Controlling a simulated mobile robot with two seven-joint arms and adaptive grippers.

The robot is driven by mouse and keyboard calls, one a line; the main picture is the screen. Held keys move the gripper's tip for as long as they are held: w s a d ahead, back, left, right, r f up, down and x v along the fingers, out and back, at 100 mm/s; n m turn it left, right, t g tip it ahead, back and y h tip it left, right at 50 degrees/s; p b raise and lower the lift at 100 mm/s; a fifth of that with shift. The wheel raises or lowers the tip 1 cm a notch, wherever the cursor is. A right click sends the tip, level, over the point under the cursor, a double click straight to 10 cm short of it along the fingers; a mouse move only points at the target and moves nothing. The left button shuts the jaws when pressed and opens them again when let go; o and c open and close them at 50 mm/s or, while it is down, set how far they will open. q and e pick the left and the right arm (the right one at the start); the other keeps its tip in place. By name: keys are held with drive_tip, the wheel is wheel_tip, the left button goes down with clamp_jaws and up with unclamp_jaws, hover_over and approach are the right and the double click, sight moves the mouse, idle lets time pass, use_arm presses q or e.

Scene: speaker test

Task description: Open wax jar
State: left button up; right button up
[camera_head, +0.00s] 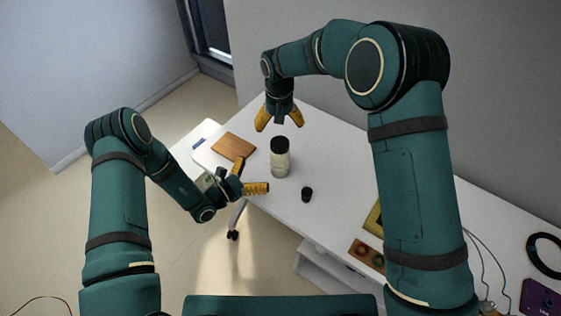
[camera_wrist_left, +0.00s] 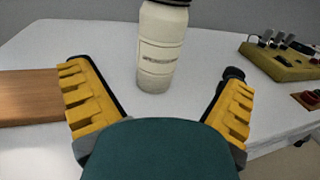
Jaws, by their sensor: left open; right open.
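The wax jar (camera_head: 280,160) is a pale cylinder with a dark lid (camera_head: 280,144), standing upright on the white table. In the left wrist view the jar (camera_wrist_left: 161,50) stands beyond and between my open left fingers, and the top of its lid is cut off. My left gripper (camera_head: 254,176) is open and empty, low at the table's front edge, just left of the jar. My right gripper (camera_head: 279,118) is open and empty, pointing down above the table behind the jar.
A brown wooden board (camera_head: 234,146) lies left of the jar. A small black object (camera_head: 307,194) stands to the jar's right front. A yellow block with parts (camera_wrist_left: 280,58), a brown piece with round parts (camera_head: 367,254), a black ring (camera_head: 545,254) and a purple item (camera_head: 540,299) lie farther right.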

sight(272, 162)
use_arm(q)
drive_tip(key=x, duration=0.9)
drive_tip(key=shift+w+d, duration=0.15)
drive_tip(key=shift+d, duration=0.1)
